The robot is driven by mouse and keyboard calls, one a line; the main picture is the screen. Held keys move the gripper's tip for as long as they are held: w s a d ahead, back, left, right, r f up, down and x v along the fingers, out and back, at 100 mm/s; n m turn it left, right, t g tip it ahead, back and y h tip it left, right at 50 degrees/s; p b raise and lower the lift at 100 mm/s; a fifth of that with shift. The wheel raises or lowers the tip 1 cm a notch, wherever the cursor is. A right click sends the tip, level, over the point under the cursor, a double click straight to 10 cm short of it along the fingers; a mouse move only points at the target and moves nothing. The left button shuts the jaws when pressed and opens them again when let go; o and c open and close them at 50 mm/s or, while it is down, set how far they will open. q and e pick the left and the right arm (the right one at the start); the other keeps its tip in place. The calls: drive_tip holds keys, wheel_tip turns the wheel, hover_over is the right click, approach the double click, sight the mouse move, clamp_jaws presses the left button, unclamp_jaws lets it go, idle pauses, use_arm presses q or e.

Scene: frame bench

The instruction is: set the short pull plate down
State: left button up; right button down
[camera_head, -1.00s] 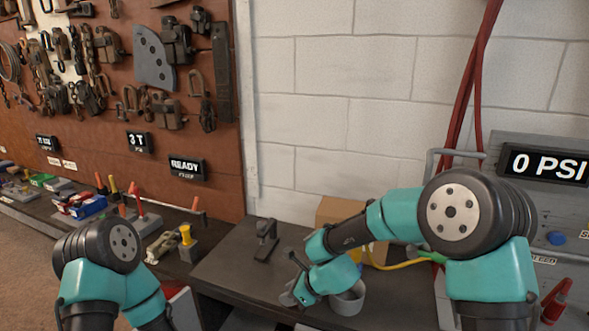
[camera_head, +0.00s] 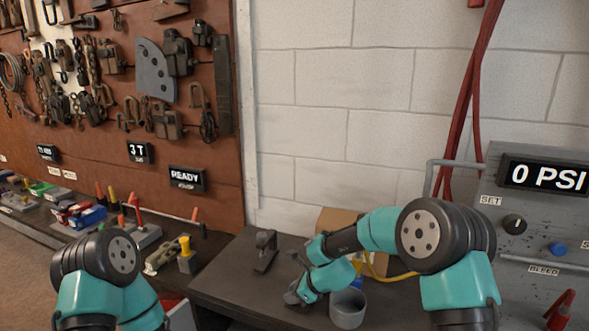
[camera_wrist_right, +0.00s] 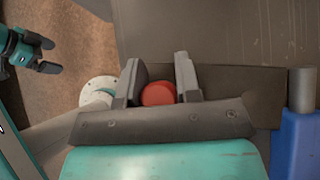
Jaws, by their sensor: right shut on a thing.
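My right gripper (camera_head: 296,292) hangs low over the dark bench top, left of a grey cup. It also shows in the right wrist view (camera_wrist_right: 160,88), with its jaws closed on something. A dark flat piece (camera_wrist_right: 235,95), which looks like the short pull plate, runs across at the fingers and out to the right. The jaws hide part of it, and I cannot tell whether it touches the bench. A round red thing (camera_wrist_right: 158,94) shows between the fingers. My left gripper (camera_wrist_right: 45,54) is open and empty at the upper left of the wrist view.
The grey cup (camera_head: 348,309) stands just right of my right gripper. A dark clamp-like tool (camera_head: 265,250) stands on the bench (camera_head: 225,285) behind left, and a cardboard box (camera_head: 335,221) behind. The control box (camera_head: 500,235) is at right. Bare bench lies left of the gripper.

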drive_tip(key=shift+v, duration=1.9)
drive_tip(key=shift+w+a, duration=0.1)
drive_tip(key=shift+w, duration=0.05)
drive_tip(key=shift+w+a+f, duration=0.1)
drive_tip(key=shift+a+f, duration=0.3)
drive_tip(key=shift+f, duration=0.05)
drive_tip(key=x, duration=0.3)
drive_tip(key=shift+a+f, duration=0.25)
drive_tip(key=shift+f, duration=0.05)
wheel_tip(320, 180, up, 2)
drive_tip(key=shift+r, duration=0.4)
drive_tip(key=shift+s+r, duration=0.3)
drive_tip(key=shift+s, duration=0.25)
